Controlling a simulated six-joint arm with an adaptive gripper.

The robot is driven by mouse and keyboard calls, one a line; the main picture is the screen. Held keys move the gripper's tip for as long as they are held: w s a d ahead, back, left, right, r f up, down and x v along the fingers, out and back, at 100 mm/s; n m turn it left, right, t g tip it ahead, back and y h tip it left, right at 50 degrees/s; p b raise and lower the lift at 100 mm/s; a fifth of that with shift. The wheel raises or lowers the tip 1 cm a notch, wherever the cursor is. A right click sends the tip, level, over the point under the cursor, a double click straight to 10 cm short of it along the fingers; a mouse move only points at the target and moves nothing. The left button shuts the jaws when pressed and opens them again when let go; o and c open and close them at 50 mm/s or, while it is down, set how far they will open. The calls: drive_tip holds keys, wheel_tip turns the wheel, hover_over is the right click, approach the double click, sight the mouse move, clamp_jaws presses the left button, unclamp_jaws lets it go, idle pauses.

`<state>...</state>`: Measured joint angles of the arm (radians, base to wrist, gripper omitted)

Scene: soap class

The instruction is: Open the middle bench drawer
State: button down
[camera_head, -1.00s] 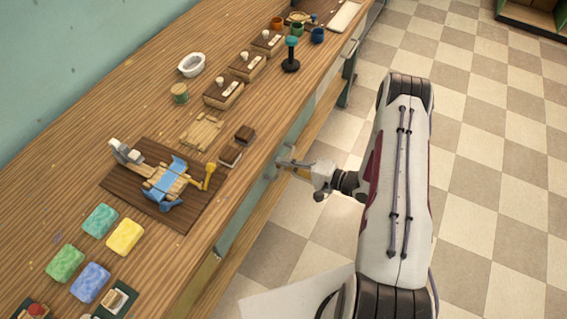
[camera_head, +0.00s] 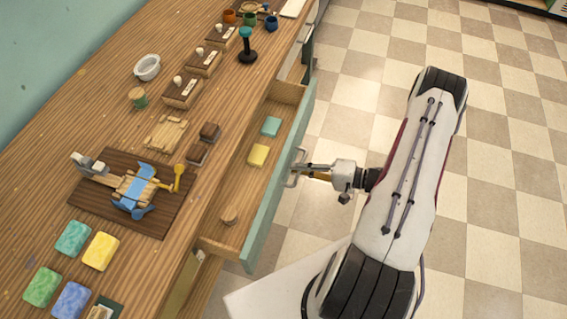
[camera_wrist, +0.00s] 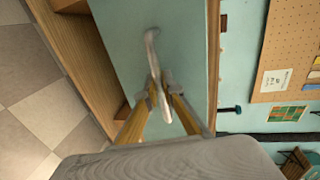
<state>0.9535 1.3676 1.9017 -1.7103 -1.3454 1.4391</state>
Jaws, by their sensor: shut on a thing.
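The middle bench drawer (camera_head: 267,205) stands pulled out from the bench, with a teal front and a wooden inside. A teal soap bar (camera_head: 271,126), a yellow soap bar (camera_head: 258,155) and a small round wooden piece (camera_head: 229,216) lie in it. My gripper (camera_head: 304,168) is at the outer side of the drawer front, shut on the metal handle (camera_head: 291,170). In the wrist view the two fingers (camera_wrist: 159,97) close around the pale bar handle (camera_wrist: 152,52) on the teal front (camera_wrist: 120,50).
The wooden bench top (camera_head: 80,190) carries a dark board (camera_head: 90,212) with a blue and wooden device, several soap bars, a white bowl (camera_head: 147,67) and a black stamp (camera_head: 247,47). Checkered floor (camera_head: 350,100) lies open to the right of the drawer.

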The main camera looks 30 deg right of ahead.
drive_tip(key=f+v, duration=0.2)
drive_tip(key=v, duration=0.9)
drive_tip(key=shift+s+d+f, duration=0.15)
drive_tip(key=shift+s+d, duration=0.15)
drive_tip(key=shift+s, duration=0.05)
drive_tip(key=c, duration=2.2)
unclamp_jaws()
drive_tip(key=shift+d, duration=0.1)
drive_tip(key=shift+v, duration=5.95)
